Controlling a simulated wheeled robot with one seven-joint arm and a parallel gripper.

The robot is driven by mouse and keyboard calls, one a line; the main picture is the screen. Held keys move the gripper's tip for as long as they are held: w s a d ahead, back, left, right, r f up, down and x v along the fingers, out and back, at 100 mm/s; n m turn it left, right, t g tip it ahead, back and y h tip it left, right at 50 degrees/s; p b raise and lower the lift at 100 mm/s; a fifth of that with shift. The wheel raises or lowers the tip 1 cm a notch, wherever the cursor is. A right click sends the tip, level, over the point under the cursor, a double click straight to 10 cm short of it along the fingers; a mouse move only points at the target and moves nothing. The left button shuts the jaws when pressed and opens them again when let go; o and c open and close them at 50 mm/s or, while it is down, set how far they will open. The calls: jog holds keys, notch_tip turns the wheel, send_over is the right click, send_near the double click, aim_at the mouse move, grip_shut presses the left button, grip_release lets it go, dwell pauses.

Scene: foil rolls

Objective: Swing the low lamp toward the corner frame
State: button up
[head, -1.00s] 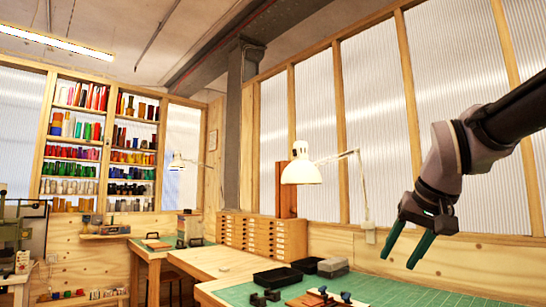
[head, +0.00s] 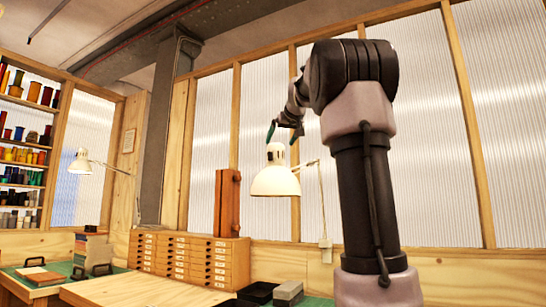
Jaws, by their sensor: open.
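The nearer white desk lamp (head: 275,182) hangs its shade downward in the middle, on a thin arm running to the right. A second white lamp (head: 82,163) is farther off at the left. I cannot tell for sure which is the low one. A small pale frame (head: 128,139) hangs on the wood wall near the corner, between the far lamp and the grey column. My gripper (head: 284,133) is open and empty, its teal fingers apart just above the nearer lamp's top. I cannot tell whether they touch it. My arm hides part of the wall on the right.
A grey column (head: 160,130) stands between the frame and the nearer lamp. A workbench (head: 140,291) fills the front left.

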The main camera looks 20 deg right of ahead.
jog(key=x, duration=1)
jog(key=shift+w+d, duration=0.1)
jog(key=shift+w, duration=0.2)
grip_shut()
